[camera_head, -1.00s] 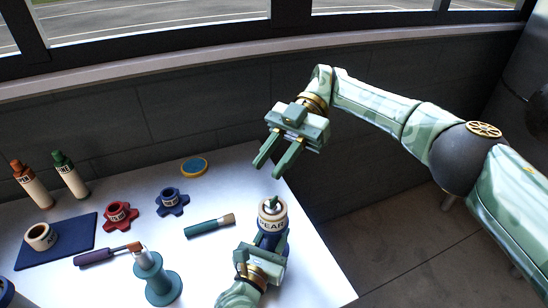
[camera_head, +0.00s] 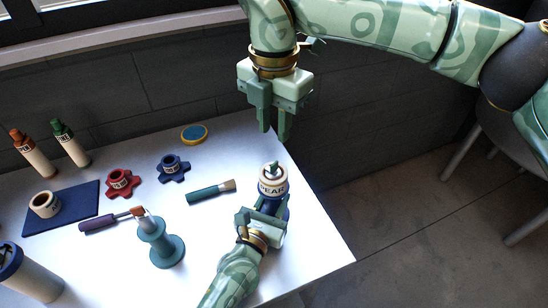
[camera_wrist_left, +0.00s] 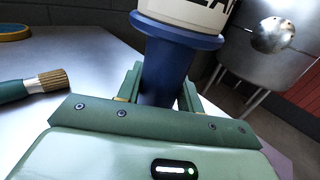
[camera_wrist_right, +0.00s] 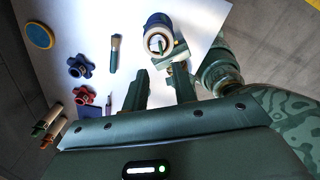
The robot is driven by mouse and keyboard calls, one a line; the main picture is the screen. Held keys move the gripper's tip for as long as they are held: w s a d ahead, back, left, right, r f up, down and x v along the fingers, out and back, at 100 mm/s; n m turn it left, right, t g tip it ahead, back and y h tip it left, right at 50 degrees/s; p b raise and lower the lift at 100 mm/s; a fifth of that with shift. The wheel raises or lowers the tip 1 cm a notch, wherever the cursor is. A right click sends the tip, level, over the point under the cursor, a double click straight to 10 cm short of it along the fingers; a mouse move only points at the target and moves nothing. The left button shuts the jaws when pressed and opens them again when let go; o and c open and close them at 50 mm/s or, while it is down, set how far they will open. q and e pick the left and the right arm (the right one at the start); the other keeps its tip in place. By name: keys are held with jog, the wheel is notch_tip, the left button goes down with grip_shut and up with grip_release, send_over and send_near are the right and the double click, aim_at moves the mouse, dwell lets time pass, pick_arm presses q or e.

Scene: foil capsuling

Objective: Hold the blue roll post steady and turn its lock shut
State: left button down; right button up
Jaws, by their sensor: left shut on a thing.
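The blue roll post (camera_head: 284,208) stands near the table's right edge, carrying a cream roll (camera_head: 273,186) with a dark label. It fills the upper middle of the left wrist view (camera_wrist_left: 172,72). A small green piece (camera_head: 272,168), seemingly the lock, sticks up from the roll's top. My left gripper (camera_head: 264,218) is shut on the post, below the roll. My right gripper (camera_head: 274,128) is open and empty, pointing down above the lock, apart from it. In the right wrist view the roll's top (camera_wrist_right: 158,42) lies beyond the open fingers. The lock's exact angle is hard to tell.
A brush (camera_head: 211,191) lies left of the post. Blue (camera_head: 173,168) and red (camera_head: 121,183) lobed knobs, a yellow-rimmed disc (camera_head: 194,133), a teal stand (camera_head: 162,248) and a purple-handled tool (camera_head: 105,222) are further left. Bare table lies in front of the brush.

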aim_at(274, 163)
notch_tip(274, 163, down, 9)
jog(key=shift+f, duration=0.15)
grip_shut()
